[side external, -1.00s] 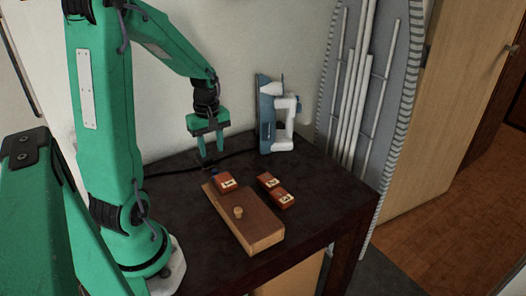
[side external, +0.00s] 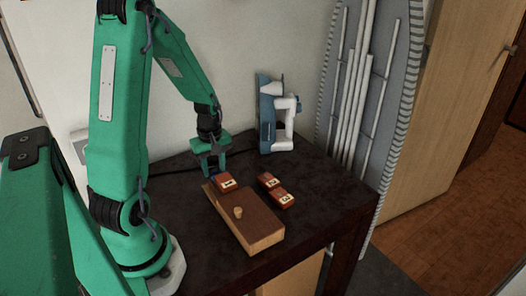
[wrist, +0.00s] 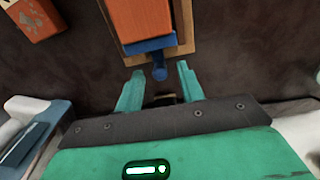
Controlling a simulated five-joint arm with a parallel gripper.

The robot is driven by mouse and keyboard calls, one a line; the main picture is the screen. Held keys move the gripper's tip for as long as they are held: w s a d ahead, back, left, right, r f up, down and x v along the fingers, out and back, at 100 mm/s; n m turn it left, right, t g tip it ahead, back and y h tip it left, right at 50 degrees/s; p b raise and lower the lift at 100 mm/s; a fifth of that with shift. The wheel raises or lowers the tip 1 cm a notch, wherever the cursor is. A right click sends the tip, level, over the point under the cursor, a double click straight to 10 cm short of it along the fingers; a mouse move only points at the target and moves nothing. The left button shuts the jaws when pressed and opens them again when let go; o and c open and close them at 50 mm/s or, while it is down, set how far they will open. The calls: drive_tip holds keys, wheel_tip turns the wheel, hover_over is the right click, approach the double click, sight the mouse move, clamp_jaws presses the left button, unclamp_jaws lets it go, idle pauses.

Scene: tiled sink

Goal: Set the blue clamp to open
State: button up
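The blue clamp (wrist: 150,46) shows in the wrist view as a blue bar with a short rounded knob, against the end of an orange-red block (wrist: 140,16) on a wooden board. My gripper (wrist: 160,70) is open, its two green fingers apart with the knob between or just ahead of their tips. I cannot tell whether either finger touches it. In the side view my gripper (side external: 215,172) is low at the board's far end, largely hiding the clamp. The wooden board (side external: 252,231) lies on the dark table, with a numbered block (side external: 226,183) at that end.
A small wooden peg (side external: 238,212) stands on the board. Two more numbered blocks (side external: 268,180) (side external: 282,198) lie right of it. A blue and white iron (side external: 282,125) stands at the back, near the ironing board (side external: 355,100). The table's right side is clear.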

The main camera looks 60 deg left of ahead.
drive_tip(key=shift+f, duration=0.15)
clamp_jaws()
drive_tip(key=shift+a, duration=1.6)
unclamp_jaws()
